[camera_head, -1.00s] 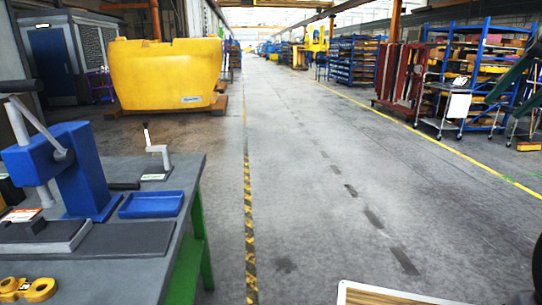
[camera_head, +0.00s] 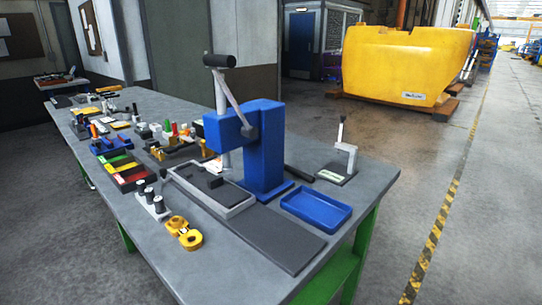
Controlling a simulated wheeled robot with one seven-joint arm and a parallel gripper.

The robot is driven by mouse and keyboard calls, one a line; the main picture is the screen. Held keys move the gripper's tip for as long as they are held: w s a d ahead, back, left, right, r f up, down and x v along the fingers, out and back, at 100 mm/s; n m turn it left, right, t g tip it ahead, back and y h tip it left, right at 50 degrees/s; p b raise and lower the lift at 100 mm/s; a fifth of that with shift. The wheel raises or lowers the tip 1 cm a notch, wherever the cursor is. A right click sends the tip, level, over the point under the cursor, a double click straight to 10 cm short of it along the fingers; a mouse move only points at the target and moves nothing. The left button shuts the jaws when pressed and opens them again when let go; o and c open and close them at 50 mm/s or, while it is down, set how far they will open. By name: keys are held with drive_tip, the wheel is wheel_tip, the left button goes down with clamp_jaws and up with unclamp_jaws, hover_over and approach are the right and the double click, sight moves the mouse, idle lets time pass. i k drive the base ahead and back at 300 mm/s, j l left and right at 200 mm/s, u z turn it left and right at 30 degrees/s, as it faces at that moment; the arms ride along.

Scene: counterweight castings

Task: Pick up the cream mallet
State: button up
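I cannot pick out a cream mallet in the head view. Many small items crowd the far half of the grey workbench (camera_head: 328,218), too small to tell apart, so the mallet may be among them. A blue press (camera_head: 262,150) with a grey lever and black knob stands on the bench and hides part of it. My gripper is not in view.
On the bench are an empty blue tray (camera_head: 316,206), a yellow tape dispenser (camera_head: 184,233), a toggle clamp (camera_head: 342,160) and a compartment bin (camera_head: 126,170). Bare floor lies right of the bench. A large yellow casting (camera_head: 405,62) stands behind.

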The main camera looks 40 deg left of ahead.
sight(307, 177)
drive_tip(key=i+j+z, duration=0.15)
drive_tip(key=i, duration=1.65)
drive_tip(key=i+u, duration=0.1)
drive_tip(key=u, duration=0.85)
drive_tip(key=i+l+u, duration=0.1)
drive_tip(key=u, duration=0.35)
drive_tip(key=l+u, duration=0.1)
drive_tip(key=u, duration=2.25)
